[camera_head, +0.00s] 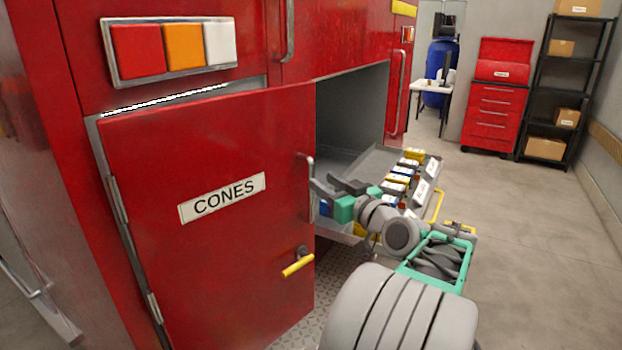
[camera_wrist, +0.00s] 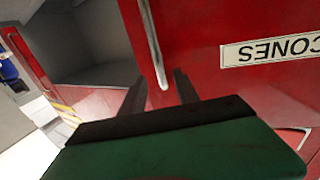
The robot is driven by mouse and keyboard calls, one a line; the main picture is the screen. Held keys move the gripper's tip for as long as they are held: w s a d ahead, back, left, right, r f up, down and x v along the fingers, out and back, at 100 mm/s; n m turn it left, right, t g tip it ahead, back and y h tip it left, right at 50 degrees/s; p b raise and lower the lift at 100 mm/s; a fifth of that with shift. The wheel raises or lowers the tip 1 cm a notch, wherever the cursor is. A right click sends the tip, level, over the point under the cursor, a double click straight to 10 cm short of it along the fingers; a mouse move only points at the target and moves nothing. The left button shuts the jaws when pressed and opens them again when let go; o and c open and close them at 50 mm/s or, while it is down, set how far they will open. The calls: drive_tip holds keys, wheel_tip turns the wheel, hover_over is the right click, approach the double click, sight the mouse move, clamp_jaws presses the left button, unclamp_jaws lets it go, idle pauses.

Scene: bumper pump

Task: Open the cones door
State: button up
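The red cones door (camera_head: 215,290) carries a white CONES label (camera_head: 222,197) and has hinges on its left side. It stands partly open, with a gap along its top edge. A silver vertical handle (camera_head: 310,180) is at its right edge; a yellow lever (camera_head: 298,265) sits lower. My gripper (camera_head: 322,187) is at the handle. In the wrist view its two dark fingers (camera_wrist: 160,90) are apart, with the handle (camera_wrist: 153,45) between them and its end near the fingertips. The door (camera_wrist: 215,35) and label (camera_wrist: 275,50) show there upside down. I cannot tell whether either finger touches the handle.
An open compartment (camera_head: 350,110) lies right of the door, with a pulled-out tray (camera_head: 378,160) of several small containers close to my arm. A red tool cabinet (camera_head: 495,105) and a black shelf (camera_head: 565,90) stand behind. The floor (camera_head: 540,240) at right is clear.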

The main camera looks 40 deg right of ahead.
sight(313, 176)
drive_tip(key=w, duration=0.1)
drive_tip(key=w+p, duration=0.1)
drive_tip(key=w, duration=0.3)
drive_tip(key=shift+d+r, duration=0.1)
drive_tip(key=shift+d, duration=0.15)
drive_tip(key=shift+w+d, duration=0.1)
drive_tip(key=shift+w, duration=0.5)
drive_tip(key=shift+c, duration=0.6)
clamp_jaws()
